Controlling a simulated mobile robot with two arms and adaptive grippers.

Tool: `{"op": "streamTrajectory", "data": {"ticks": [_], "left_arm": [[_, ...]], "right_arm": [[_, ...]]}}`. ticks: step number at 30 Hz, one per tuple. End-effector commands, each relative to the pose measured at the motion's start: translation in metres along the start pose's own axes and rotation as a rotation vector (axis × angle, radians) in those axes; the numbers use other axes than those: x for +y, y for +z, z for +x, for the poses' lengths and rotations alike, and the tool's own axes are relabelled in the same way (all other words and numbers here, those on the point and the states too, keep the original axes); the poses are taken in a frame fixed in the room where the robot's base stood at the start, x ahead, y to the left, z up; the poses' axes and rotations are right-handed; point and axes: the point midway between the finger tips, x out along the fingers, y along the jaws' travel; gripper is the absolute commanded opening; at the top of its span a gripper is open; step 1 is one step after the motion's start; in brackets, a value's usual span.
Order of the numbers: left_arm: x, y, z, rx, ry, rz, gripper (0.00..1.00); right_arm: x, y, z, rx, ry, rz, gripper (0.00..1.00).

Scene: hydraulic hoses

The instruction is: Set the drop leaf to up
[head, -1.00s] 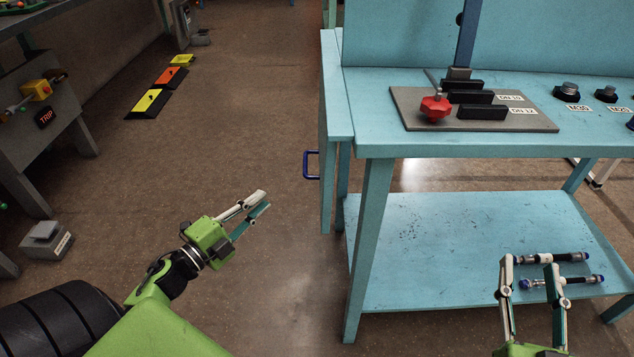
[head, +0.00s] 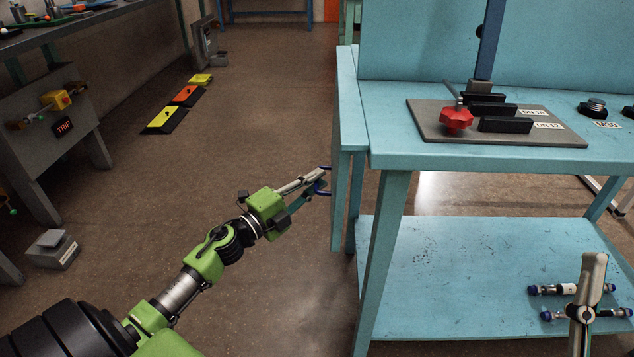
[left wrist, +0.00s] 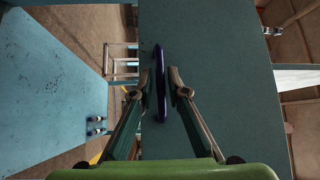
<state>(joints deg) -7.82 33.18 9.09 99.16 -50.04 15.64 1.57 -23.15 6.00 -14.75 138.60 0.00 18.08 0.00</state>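The drop leaf (head: 341,190) is a light blue panel hanging straight down at the left side of the blue workbench (head: 385,165). Its dark blue handle (head: 327,169) sticks out on the left, partly covered by my left fingers. My left gripper (head: 316,184) is at the handle. In the left wrist view, the leaf (left wrist: 220,60) fills the middle, and the handle (left wrist: 161,85) lies between the spread fingers (left wrist: 161,82), closer to the left one. My right gripper (head: 588,285) is seen edge-on in front of the lower shelf, so its opening is hidden.
A grey plate (head: 430,130) with black blocks and a red knob (head: 456,120) is on the bench top. Hose pieces (head: 565,289) lie on the lower shelf (head: 450,260). A grey stand with a TRIP sign (head: 63,127) is at left.

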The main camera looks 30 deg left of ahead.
Motion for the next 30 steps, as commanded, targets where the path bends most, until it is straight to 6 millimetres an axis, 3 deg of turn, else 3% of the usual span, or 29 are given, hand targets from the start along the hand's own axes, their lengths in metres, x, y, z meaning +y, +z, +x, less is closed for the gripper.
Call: {"op": "streamTrajectory", "data": {"ticks": [12, 14, 23, 30], "left_arm": [[0.000, 0.000, 0.008, 0.000, 0.000, -0.001, 0.15], [0.000, 0.000, 0.008, 0.000, 0.000, -0.001, 0.00], [-0.001, 0.000, 0.008, 0.000, 0.002, 0.001, 0.00], [-0.004, 0.004, 0.005, 0.000, 0.018, 0.017, 0.00]], "right_arm": [[-0.001, -0.006, 0.000, 0.027, -0.001, 0.001, 0.40], [-0.001, -0.006, 0.000, 0.027, -0.001, 0.001, 0.40], [0.000, -0.004, 0.001, 0.019, -0.001, 0.001, 0.40], [0.003, 0.029, 0.000, -0.145, 0.006, -0.006, 0.40]]}}
